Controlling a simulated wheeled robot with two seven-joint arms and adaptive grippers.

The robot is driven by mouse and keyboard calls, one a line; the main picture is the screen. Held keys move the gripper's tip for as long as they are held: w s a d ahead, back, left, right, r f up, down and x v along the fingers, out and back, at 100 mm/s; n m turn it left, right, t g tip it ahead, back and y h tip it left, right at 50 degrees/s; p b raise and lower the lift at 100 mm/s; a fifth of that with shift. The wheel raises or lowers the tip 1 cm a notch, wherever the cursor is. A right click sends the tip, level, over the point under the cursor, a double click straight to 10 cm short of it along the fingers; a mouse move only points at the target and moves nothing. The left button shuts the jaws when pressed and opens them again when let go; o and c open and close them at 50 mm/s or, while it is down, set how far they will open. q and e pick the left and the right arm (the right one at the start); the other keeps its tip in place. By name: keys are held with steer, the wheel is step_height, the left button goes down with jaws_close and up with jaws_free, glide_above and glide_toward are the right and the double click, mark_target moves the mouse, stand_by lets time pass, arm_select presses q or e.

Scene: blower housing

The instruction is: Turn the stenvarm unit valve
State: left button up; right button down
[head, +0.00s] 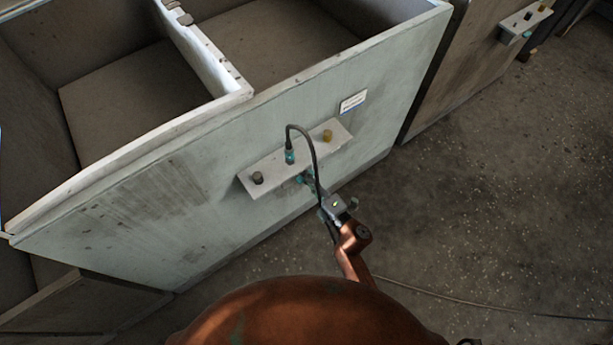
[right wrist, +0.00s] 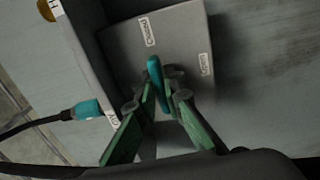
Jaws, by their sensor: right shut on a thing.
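The valve handle (right wrist: 156,80) is a teal lever on a grey plate (right wrist: 185,30) of the blower housing unit (head: 120,215). Its upper end points roughly toward the label that seems to read Closed (right wrist: 148,32). A second label, which seems to read Open (right wrist: 204,65), sits to its right. In the head view the valve shows as a small teal spot (head: 301,179) under the sloped shelf. My right gripper (right wrist: 163,92) is shut on the handle, with a green finger on each side. It also shows in the head view (head: 311,184). My left gripper is not in view.
A grey shelf (head: 268,165) carries a dark knob (head: 257,178), a teal plug with a black cable (head: 291,157) and a yellow knob (head: 327,136). The cable loops close by my right gripper. A similar unit stands at the upper right. The floor at right is clear except for a thin cable.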

steer(key=shift+f, duration=0.1)
stand_by(0.3)
steer(key=c, duration=2)
jaws_free()
steer(key=shift+s+d, duration=0.1)
steer(key=v, duration=1.1)
steer(key=shift+s+d, duration=0.2)
steer(key=shift+s, duration=0.1)
